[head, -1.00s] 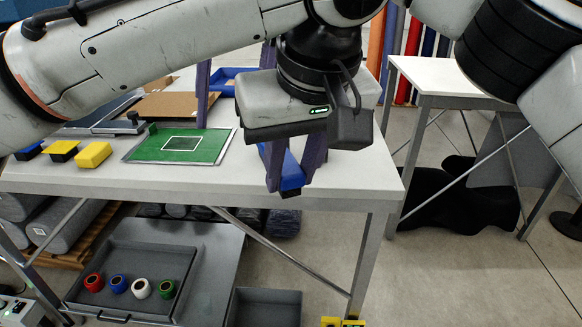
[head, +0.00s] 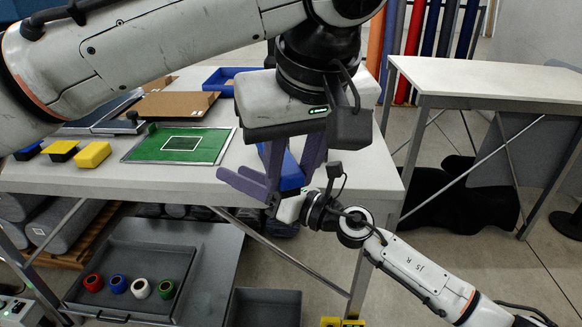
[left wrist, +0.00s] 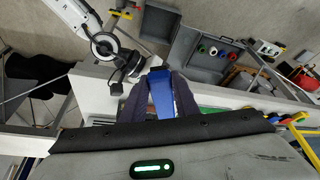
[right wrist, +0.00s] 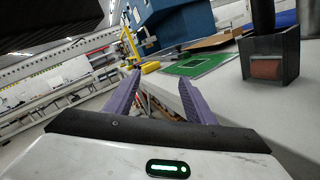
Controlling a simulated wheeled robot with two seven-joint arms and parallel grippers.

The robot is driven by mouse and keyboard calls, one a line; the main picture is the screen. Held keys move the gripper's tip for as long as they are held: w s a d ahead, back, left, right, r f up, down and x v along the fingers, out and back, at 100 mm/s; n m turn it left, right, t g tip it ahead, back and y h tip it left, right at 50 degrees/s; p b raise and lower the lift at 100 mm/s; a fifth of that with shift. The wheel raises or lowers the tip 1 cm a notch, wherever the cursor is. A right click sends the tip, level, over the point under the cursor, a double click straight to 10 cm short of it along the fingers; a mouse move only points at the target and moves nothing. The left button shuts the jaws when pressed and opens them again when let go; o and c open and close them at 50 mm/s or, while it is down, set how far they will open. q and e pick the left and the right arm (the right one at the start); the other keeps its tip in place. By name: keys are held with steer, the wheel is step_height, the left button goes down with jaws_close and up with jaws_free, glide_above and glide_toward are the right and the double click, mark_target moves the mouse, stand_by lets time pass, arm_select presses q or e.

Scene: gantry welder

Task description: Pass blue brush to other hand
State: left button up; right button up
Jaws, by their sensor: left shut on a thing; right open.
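The blue brush (head: 291,170) hangs between the purple fingers of my left gripper (head: 288,184), which is shut on it, above the table's front edge. It also shows in the left wrist view (left wrist: 161,96), clamped between both fingers. My right gripper (head: 236,178) is open and empty. It lies just left of and close to the brush in the head view, its fingers pointing left. In the right wrist view its fingers (right wrist: 160,82) are spread, with nothing between them. I cannot make out the brush there or tell whether the right gripper touches it.
A green board (head: 182,145) and a yellow block (head: 93,154) lie on the white table (head: 140,181). A blue tray (head: 221,82) stands at the back. Below is a grey tray (head: 130,262) with several coloured rolls. A second table (head: 480,78) stands right.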

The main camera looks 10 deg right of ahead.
steer(key=s+a+f+m, duration=0.3)
steer(key=s+f+m, duration=0.3)
steer(key=s, duration=0.1)
steer(key=s+d+f+m+t+h, duration=0.1)
steer(key=s+d+f+m+h, duration=0.3)
steer(key=f+m, duration=0.4)
steer(key=s+d+f+m+t+h, duration=0.15)
steer(key=d+f+m+h, duration=0.35)
steer(key=m, duration=0.6)
steer(key=s+d+f+m+g+h, duration=0.1)
steer(key=s+d+f+m+g, duration=0.2)
steer(key=s+f+m, duration=0.3)
steer(key=s+d+f+m+g+h, duration=0.1)
steer(key=s+f+m+g, duration=0.3)
steer(key=s+f, duration=0.6)
steer(key=s+d+m, duration=0.1)
steer(key=s+m, duration=0.1)
steer(key=s, duration=0.1)
steer(key=shift+s+d+f, duration=0.15)
steer(key=shift+s+d, duration=0.25)
